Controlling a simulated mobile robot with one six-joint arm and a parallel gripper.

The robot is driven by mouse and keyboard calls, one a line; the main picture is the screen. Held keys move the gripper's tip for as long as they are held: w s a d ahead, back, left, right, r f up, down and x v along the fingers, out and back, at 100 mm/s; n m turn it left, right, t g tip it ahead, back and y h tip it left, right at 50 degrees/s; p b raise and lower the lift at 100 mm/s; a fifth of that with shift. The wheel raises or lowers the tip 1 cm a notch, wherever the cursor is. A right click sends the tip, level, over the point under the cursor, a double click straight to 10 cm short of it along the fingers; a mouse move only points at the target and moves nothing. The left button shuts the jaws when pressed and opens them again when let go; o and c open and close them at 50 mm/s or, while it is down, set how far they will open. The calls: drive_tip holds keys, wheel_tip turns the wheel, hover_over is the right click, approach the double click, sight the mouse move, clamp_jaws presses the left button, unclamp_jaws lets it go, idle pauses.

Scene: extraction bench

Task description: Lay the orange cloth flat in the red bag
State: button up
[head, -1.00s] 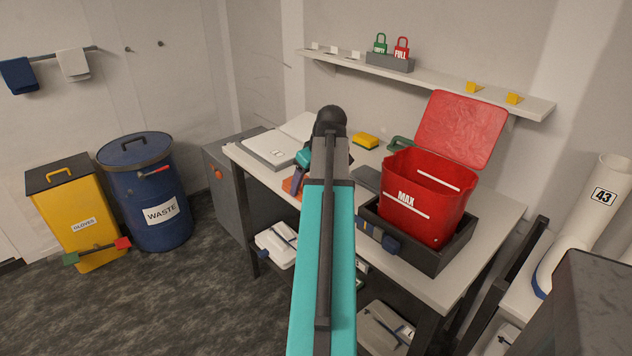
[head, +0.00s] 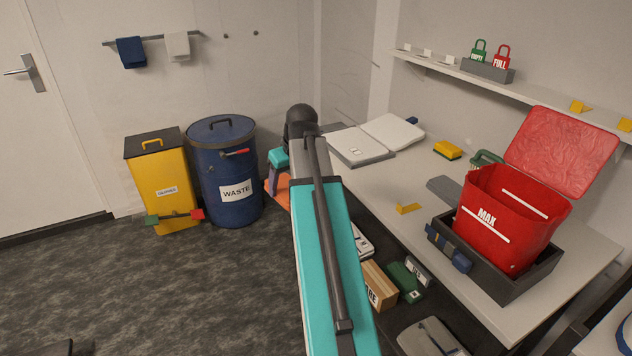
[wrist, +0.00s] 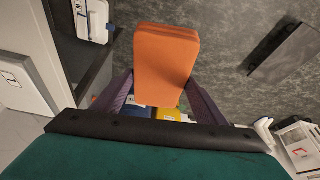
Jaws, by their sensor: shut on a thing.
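The orange cloth (wrist: 166,62) is held between the two dark purple fingers of my gripper (wrist: 160,92) in the wrist view. It looks like a flat folded pad, with the floor behind it. In the head view my gripper (head: 275,178) is partly hidden behind my arm, and an edge of the orange cloth (head: 280,192) shows below it, left of the bench. The red bag (head: 500,235) stands open in a dark tray (head: 490,277) on the right of the bench, its lid (head: 562,148) raised. A white MAX line marks its inside and front; its floor is hidden.
The bench (head: 390,185) also bears an open binder (head: 362,147), a yellow sponge (head: 447,150), a green-handled brush (head: 487,158) and a yellow wedge (head: 408,208). A blue waste drum (head: 225,165) and yellow bin (head: 162,180) stand at left. Open floor lies in front.

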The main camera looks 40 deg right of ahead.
drive_tip(key=w+a, duration=0.3)
drive_tip(key=a, duration=0.9)
drive_tip(key=w+a+r+n, duration=0.1)
drive_tip(key=w+a, duration=0.2)
drive_tip(key=a, duration=0.9)
drive_tip(key=w+a+n, duration=0.1)
drive_tip(key=w+a, duration=0.3)
drive_tip(key=a, duration=0.8)
drive_tip(key=shift+a+r+y, duration=0.25)
drive_tip(key=shift+a+y, duration=0.05)
